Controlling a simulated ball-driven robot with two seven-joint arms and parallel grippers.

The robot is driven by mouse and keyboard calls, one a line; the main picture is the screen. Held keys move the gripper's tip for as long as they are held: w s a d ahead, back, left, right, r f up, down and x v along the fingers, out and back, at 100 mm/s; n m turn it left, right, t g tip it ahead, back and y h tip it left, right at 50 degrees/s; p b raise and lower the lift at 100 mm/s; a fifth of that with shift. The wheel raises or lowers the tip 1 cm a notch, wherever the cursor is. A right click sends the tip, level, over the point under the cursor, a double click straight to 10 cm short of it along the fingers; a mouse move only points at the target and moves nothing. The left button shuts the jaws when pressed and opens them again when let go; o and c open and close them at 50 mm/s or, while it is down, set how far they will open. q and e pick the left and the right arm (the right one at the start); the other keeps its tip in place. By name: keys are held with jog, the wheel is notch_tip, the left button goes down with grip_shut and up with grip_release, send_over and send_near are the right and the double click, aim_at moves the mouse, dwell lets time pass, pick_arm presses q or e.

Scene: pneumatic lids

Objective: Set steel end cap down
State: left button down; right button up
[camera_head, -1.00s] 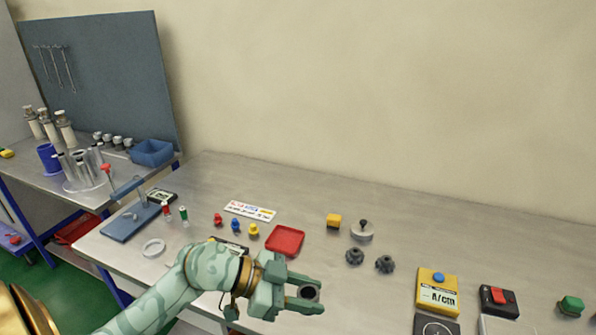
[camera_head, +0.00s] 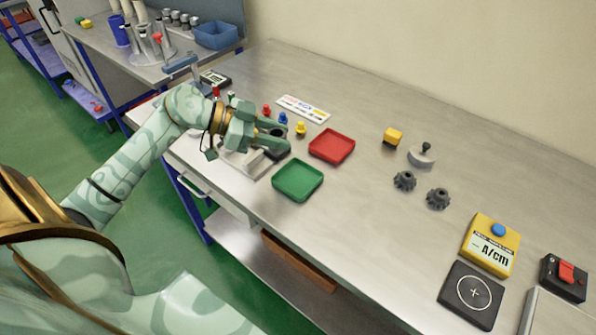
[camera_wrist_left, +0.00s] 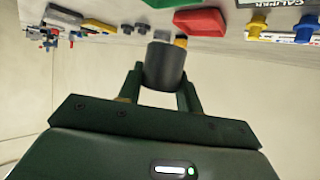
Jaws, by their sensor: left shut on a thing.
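My left gripper (camera_head: 274,140) is shut on the steel end cap, a short dark grey cylinder. In the left wrist view the end cap (camera_wrist_left: 165,66) sits between the two fingers (camera_wrist_left: 163,84). In the head view the fingers hide most of it. The gripper is over the bench, left of the red tray (camera_head: 331,146) and just beyond the green tray (camera_head: 298,181). From these views I cannot tell how high the cap is or whether it touches anything. My right gripper is not in view.
A grey fixture (camera_head: 241,163) lies partly hidden under my left gripper. Small coloured pieces and a label card (camera_head: 303,108) are behind it.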

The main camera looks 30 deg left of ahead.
pick_arm(q)
jog(key=b, duration=0.1)
send_over(297, 181)
jog(key=f, duration=0.5)
jog(key=shift+a+f, duration=0.2)
jog(key=f+b, duration=0.1)
jog(key=f, duration=0.1)
jog(key=f+b, duration=0.1)
jog(key=shift+d+f, duration=0.2)
jog(key=shift+f, duration=0.2)
jog(key=shift+r, duration=0.15)
jog(key=c, duration=0.9)
grip_release()
jog(key=shift+c, duration=0.2)
jog(key=p+v, duration=0.3)
jog(key=v, duration=0.9)
